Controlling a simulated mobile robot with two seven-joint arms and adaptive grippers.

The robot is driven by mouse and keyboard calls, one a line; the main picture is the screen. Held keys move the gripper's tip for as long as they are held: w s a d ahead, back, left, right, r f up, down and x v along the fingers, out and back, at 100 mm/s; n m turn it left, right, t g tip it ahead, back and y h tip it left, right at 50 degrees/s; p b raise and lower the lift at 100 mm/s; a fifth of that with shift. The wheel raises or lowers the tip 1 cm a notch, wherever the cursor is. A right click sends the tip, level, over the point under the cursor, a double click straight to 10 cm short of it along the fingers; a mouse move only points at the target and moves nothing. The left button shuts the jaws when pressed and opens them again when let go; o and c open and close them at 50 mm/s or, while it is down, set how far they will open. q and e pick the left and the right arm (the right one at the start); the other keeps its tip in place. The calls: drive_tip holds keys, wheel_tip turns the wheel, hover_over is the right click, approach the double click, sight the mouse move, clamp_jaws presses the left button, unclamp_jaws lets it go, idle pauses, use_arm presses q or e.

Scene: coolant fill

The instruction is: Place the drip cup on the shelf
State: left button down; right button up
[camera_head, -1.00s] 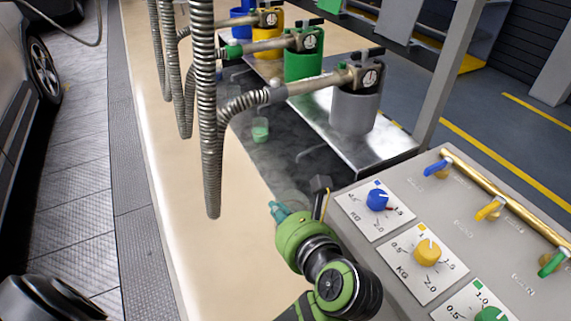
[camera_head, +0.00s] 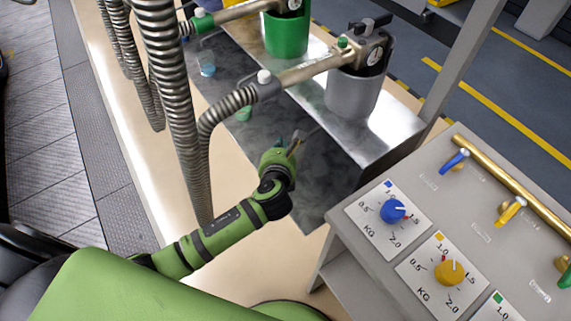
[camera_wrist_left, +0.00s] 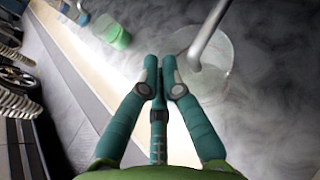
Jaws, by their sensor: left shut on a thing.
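The drip cup (camera_wrist_left: 212,82) is a clear, round cup seen from above in the left wrist view. A bent metal pipe (camera_wrist_left: 208,30) hangs over it. My left gripper (camera_wrist_left: 160,68) has teal fingers, shut at the cup's near-left side, apparently on its wall; the exact contact is hard to see. In the head view my left gripper (camera_head: 285,143) is over the dark, marbled low shelf (camera_head: 325,178) below the grey canister, and I cannot make out the cup there. Whether the cup touches the surface is unclear. My right gripper is out of view.
A green-tinted cup (camera_head: 243,114) and a blue-tinted cup (camera_head: 207,69) stand farther along the shelf. Ribbed hoses (camera_head: 170,90) hang left of my gripper. The grey canister (camera_head: 352,92) stands above on a metal ledge. A dial panel (camera_head: 440,240) is at right.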

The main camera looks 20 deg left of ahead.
use_arm(q)
wheel_tip(320, 180, down, 7)
drive_tip(key=shift+w+r+b, duration=0.15)
drive_tip(key=shift+b, duration=0.4)
drive_tip(key=c, duration=1.4)
unclamp_jaws()
drive_tip(key=shift+c, duration=0.2)
